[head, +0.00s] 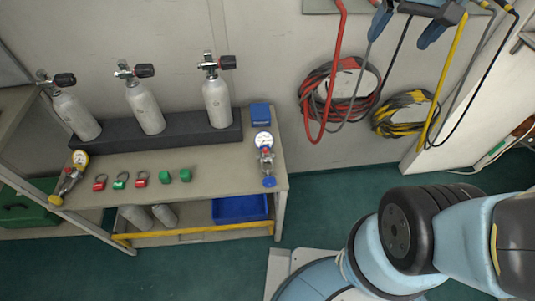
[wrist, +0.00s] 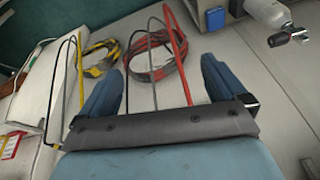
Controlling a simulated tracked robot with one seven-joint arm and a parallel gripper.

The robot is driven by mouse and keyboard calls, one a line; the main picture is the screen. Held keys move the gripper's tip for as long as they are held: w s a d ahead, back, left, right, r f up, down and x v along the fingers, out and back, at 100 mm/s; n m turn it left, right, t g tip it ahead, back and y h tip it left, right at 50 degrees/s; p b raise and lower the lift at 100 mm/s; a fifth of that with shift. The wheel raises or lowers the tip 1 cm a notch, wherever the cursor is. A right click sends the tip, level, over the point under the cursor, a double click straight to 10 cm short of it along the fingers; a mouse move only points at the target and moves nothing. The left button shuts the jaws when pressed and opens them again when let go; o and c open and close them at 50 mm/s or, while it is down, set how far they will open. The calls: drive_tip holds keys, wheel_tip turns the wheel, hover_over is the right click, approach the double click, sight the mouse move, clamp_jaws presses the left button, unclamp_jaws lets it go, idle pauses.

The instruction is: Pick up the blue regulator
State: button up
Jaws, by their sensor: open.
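The blue regulator (head: 266,160) lies near the right end of the bench top. It has a white round gauge, a metal body and a blue end knob that reaches the bench's front edge. My gripper (head: 402,38) is at the top right of the head view, in front of the wall with the hoses, well to the right of the regulator and apart from it. In the wrist view, my gripper (wrist: 160,68) shows two blue fingers spread wide with nothing held between them. I cannot make out the blue regulator in the wrist view.
The bench (head: 220,155) also holds a yellow regulator (head: 70,178), several red and green rings and blocks, a blue box (head: 260,114), and three grey cylinders in a dark rack (head: 190,138). Coiled hoses (head: 340,90) hang on the wall. A blue bin (head: 240,208) sits below.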

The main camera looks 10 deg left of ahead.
drive_tip(key=w+a+f+g, duration=0.3)
drive_tip(key=w+a+f, duration=0.4)
drive_tip(key=a, duration=0.1)
drive_tip(key=n+g+h, duration=0.2)
drive_tip(key=g, duration=0.3)
hover_over(265, 149)
drive_tip(key=w, duration=0.6)
wheel_tip(265, 149, down, 27)
drive_tip(key=x, duration=0.9)
drive_tip(key=a+x, duration=0.1)
drive_tip(key=x, duration=0.3)
drive_tip(key=shift+s+d+f, duration=0.1)
drive_tip(key=shift+s+f, duration=0.1)
drive_tip(key=shift+f, duration=0.2)
drive_tip(key=shift+c, duration=0.5)
drive_tip(key=c, duration=1.4)
drive_tip(key=shift+r, duration=0.1)
